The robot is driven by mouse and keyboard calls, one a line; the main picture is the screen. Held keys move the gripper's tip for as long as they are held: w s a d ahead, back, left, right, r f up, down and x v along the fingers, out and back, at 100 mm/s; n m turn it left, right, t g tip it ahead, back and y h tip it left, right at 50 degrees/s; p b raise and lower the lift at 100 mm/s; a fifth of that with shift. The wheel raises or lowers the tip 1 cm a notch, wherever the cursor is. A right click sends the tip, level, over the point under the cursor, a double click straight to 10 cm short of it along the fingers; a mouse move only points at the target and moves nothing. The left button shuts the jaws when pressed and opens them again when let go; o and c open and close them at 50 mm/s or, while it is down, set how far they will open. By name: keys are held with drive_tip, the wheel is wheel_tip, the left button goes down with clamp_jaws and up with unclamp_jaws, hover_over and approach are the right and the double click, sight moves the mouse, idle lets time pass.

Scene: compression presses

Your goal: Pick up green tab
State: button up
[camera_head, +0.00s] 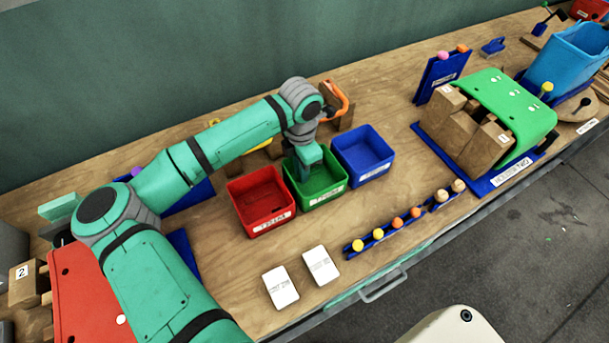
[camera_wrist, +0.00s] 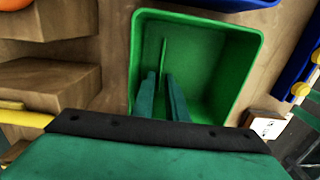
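The green tab (camera_wrist: 163,54) is a thin upright piece inside the green bin (camera_wrist: 248,37) in the wrist view. My gripper (camera_wrist: 160,76) reaches down into this bin. Its two narrow fingers are a little apart, with the tab's near end between them in the picture. A small gap shows at the fingertips, and I cannot tell whether either finger touches the tab. In the head view my gripper (camera_head: 309,172) is over the green bin (camera_head: 322,197), and the tab cannot be made out there.
A red bin (camera_head: 264,222) and a blue bin (camera_head: 363,175) flank the green bin closely. Wooden blocks (camera_wrist: 45,85) stand beside it in the wrist view. Two white cards (camera_head: 320,265) and a blue rack of coloured knobs (camera_head: 378,234) lie in front.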

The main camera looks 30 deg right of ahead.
drive_tip(key=shift+c, duration=0.2)
clamp_jaws()
drive_tip(key=shift+w+a, duration=0.1)
drive_tip(key=shift+r, duration=0.25)
drive_tip(key=r, duration=0.3)
drive_tip(key=shift+s+a+r, duration=0.15)
drive_tip(key=shift+s+r, duration=0.05)
drive_tip(key=shift+s, duration=0.1)
drive_tip(key=s+a+r, duration=0.7)
drive_tip(key=s+r, duration=0.2)
drive_tip(key=s, duration=0.2)
drive_tip(key=shift+s, duration=0.15)
drive_tip(key=shift+a, duration=0.15)
